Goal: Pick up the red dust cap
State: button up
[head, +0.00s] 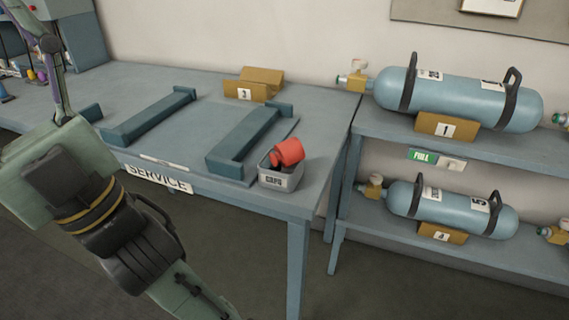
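The red dust cap (288,152) rests tilted in the top of a small grey box (280,181) with a lettered label that seems to read CAPS. The box stands at the front right corner of the service table. The cap's lower part is hidden by the box. My arm crosses the left side of the head view, in front of the table and well apart from the cap. I cannot make out my gripper or its fingertips in this view.
The service table (215,88) carries two blue-grey cradle bars (150,116) (245,140) and an ochre block marked 3 (252,90). On the right, a two-level rack (390,131) holds blue cylinders (455,97) (450,207). The tabletop between the bars is clear.

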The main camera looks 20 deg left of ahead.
aim_at(289, 152)
jog(key=l+u, duration=0.4)
jog(key=k+l+u, duration=0.1)
jog(key=l+u, duration=0.25)
jog(key=k+l+u, duration=0.15)
jog(key=l+u, duration=0.25)
jog(key=l, duration=0.15)
